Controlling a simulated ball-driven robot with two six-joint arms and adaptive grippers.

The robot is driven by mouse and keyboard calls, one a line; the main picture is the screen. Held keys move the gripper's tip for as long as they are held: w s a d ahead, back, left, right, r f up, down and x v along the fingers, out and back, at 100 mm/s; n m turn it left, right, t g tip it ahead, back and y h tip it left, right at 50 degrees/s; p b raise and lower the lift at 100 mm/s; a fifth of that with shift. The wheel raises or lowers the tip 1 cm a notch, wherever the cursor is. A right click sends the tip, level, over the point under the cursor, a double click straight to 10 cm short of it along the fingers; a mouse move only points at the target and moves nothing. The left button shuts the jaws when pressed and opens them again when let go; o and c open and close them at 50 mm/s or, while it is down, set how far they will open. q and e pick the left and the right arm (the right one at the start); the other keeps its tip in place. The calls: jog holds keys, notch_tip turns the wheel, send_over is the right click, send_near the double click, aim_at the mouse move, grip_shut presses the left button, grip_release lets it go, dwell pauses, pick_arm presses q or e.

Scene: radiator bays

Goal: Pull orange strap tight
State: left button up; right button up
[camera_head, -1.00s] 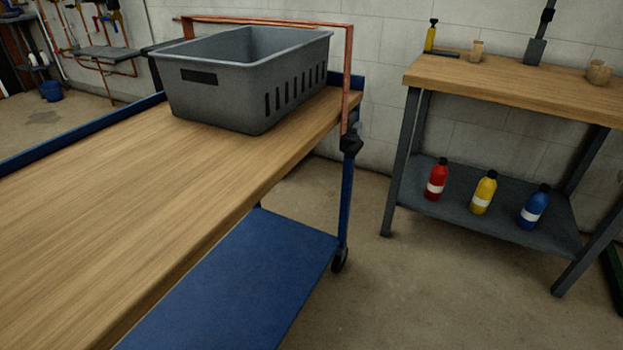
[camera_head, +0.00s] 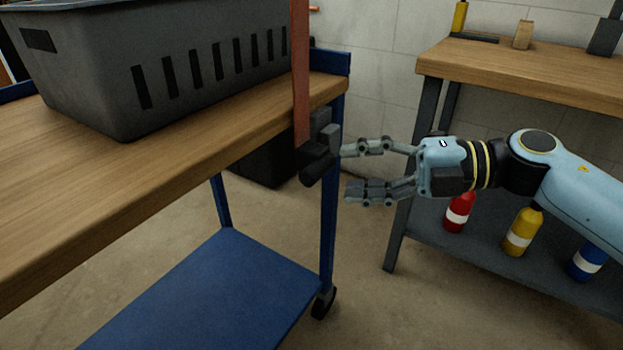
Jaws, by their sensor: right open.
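The orange strap (camera_head: 300,75) hangs down at the right end of the cart beside the grey crate (camera_head: 190,75). Its lower end meets a black buckle or ratchet (camera_head: 318,160) at the cart's edge. My right gripper (camera_head: 344,170) is open, its two fingers pointing left at the buckle. The upper fingertip is very close to the buckle's right side; I cannot tell whether it touches. Nothing is between the fingers. The strap's run over the crate is out of view. My left gripper is not in view.
The wooden cart top (camera_head: 160,170) has a blue frame and a lower blue shelf (camera_head: 215,295). A workbench (camera_head: 520,75) stands at the right, with red, yellow and blue bottles (camera_head: 521,232) on its lower shelf behind my right arm. Open floor lies between them.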

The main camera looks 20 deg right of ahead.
aim_at(323, 172)
jog(key=b+x, duration=0.1)
jog(key=x, duration=0.6)
jog(key=shift+f, duration=0.1)
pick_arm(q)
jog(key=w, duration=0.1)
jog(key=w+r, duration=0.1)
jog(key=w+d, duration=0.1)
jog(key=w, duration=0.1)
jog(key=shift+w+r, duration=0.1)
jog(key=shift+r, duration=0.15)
pick_arm(e)
jog(key=shift+c, duration=0.2)
grip_shut()
jog(key=shift+w, duration=0.1)
